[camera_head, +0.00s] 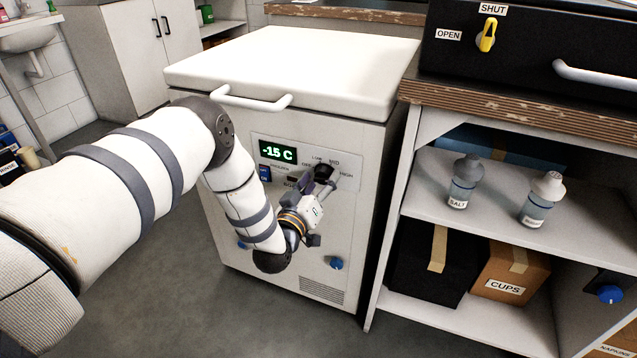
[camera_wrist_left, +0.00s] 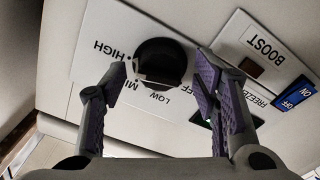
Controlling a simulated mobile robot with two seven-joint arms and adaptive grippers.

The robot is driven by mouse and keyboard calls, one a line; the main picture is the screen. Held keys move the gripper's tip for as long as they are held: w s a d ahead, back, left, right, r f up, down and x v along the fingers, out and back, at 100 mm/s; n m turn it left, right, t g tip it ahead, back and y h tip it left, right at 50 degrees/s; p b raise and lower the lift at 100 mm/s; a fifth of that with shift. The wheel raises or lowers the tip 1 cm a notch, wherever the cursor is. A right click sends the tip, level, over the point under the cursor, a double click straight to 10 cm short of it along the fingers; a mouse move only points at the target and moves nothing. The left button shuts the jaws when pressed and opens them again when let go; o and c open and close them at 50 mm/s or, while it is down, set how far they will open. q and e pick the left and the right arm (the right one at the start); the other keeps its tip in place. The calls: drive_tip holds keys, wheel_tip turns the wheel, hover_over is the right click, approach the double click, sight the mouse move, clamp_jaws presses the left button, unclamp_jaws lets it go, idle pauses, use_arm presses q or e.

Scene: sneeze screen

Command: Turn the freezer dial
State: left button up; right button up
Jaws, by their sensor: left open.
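The freezer (camera_head: 290,72) is a white chest with its lid down. Its front panel has a green display reading -15 C (camera_head: 278,152) and a black round dial (camera_head: 324,171) with OFF, LOW, MID and HIGH marked around it. My left gripper (camera_head: 322,182) is at the panel, in front of the dial. In the left wrist view the dial (camera_wrist_left: 160,62) sits between the two open purple-padded fingers of my left gripper (camera_wrist_left: 164,85), with gaps on both sides. The dial's pointer is hard to make out. My right gripper is not in view.
A blue ON/OFF switch (camera_wrist_left: 293,94) and a BOOST plate (camera_wrist_left: 262,45) are beside the dial. A shelf unit (camera_head: 440,190) with SALT and another shaker and boxes stands close to the freezer's right. Blue knobs (camera_head: 336,263) are low on the freezer front.

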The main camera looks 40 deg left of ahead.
use_arm(q)
drive_tip(key=v, duration=1.2)
drive_tip(key=shift+s+f, duration=0.1)
